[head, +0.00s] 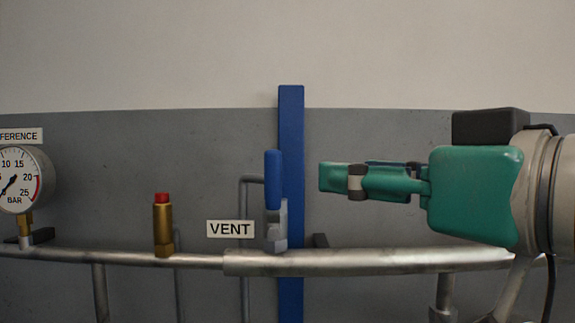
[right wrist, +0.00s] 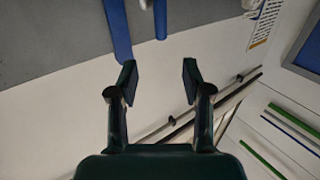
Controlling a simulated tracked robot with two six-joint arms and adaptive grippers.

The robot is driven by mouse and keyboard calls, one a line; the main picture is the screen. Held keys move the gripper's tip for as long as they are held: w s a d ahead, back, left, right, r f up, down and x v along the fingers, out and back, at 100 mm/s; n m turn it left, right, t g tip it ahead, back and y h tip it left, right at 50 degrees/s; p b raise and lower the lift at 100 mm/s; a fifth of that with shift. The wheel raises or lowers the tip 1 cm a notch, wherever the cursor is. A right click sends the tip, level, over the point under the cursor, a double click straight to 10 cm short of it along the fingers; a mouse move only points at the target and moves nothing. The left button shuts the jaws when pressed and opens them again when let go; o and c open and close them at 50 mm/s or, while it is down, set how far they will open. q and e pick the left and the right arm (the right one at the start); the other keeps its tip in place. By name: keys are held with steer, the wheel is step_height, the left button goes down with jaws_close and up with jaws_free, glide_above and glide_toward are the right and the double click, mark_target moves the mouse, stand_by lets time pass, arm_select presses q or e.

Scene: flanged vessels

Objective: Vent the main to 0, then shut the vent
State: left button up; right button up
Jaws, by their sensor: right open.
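The vent valve (head: 276,238) stands on the pipe beside a VENT label (head: 230,229). Its blue lever (head: 273,178) points straight up. My right gripper (head: 330,178) is to the right of the lever at about its height, fingers pointing left, with a gap between. In the right wrist view its two fingers (right wrist: 159,80) are apart with nothing between them. A short blue piece ahead, probably the lever (right wrist: 160,17), shows at the top. A pressure gauge (head: 16,180) is cut by the left edge; its needle points down-left, near the low end. My left gripper is out of view.
A blue post (head: 291,125) rises behind the lever. The horizontal pipe (head: 370,262) runs below my right gripper. A brass fitting with a red cap (head: 163,222) stands between gauge and valve. The wall above is bare.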

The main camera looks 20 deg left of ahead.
mark_target(279, 166)
steer(key=p+x, duration=0.5)
steer(key=x, duration=0.9)
steer(key=shift+w+a+r, duration=0.1)
steer(key=shift+w+a, duration=0.05)
steer(key=shift+a, duration=0.05)
steer(key=shift+w+a, duration=0.45)
steer(key=shift+a, duration=0.1)
steer(key=shift+c, duration=0.2)
jaws_close()
steer(key=shift+d, duration=0.1)
